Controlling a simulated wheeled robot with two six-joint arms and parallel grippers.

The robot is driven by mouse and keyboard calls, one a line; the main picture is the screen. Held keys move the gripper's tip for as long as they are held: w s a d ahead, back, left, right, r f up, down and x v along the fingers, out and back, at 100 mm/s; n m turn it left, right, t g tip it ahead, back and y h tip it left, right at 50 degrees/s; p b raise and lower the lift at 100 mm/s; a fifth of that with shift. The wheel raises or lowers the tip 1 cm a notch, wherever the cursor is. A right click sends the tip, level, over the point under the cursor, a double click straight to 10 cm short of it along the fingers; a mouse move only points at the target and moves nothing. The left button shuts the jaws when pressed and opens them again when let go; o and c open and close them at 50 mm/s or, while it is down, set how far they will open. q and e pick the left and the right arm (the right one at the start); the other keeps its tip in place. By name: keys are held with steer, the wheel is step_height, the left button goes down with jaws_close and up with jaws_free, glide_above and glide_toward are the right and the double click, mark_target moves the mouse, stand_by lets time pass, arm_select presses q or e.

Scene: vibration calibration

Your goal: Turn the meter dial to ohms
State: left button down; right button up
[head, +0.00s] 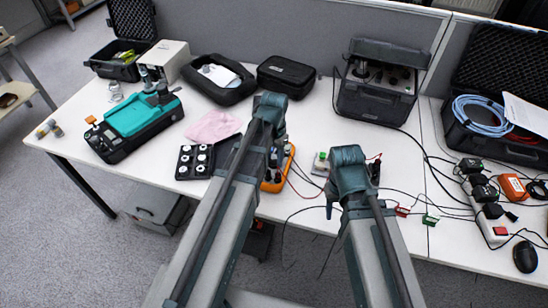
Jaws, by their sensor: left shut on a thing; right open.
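The orange meter (284,176) lies on the white table near its front edge, partly hidden behind my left arm. My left gripper (274,161) is over the meter, shut on what appears to be its dial. The dial face and its markings are hidden, so its setting cannot be read. My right gripper (374,172) is open and to the right of the meter, apart from it, over the table's front part.
Leads run from the meter across the table. A small box with a green button (321,163) stands between the grippers. A black tray of round pieces (195,161) and a pink cloth (214,127) lie left. A dark instrument case (376,98) stands behind my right gripper.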

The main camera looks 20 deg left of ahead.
mark_target(274, 160)
arm_select(q)
steer(key=m, duration=0.5)
steer(key=shift+m, duration=0.4)
stand_by(0.4)
steer(key=shift+c, duration=2.1)
jaws_free()
steer(key=shift+r, duration=0.15)
arm_select(e)
steer(key=shift+r, duration=0.15)
arm_select(q)
step_height(274, 160, up, 14)
steer(key=p, duration=1.4)
steer(key=shift+f, duration=0.25)
arm_select(e)
step_height(274, 160, up, 14)
steer(key=shift+f, duration=0.2)
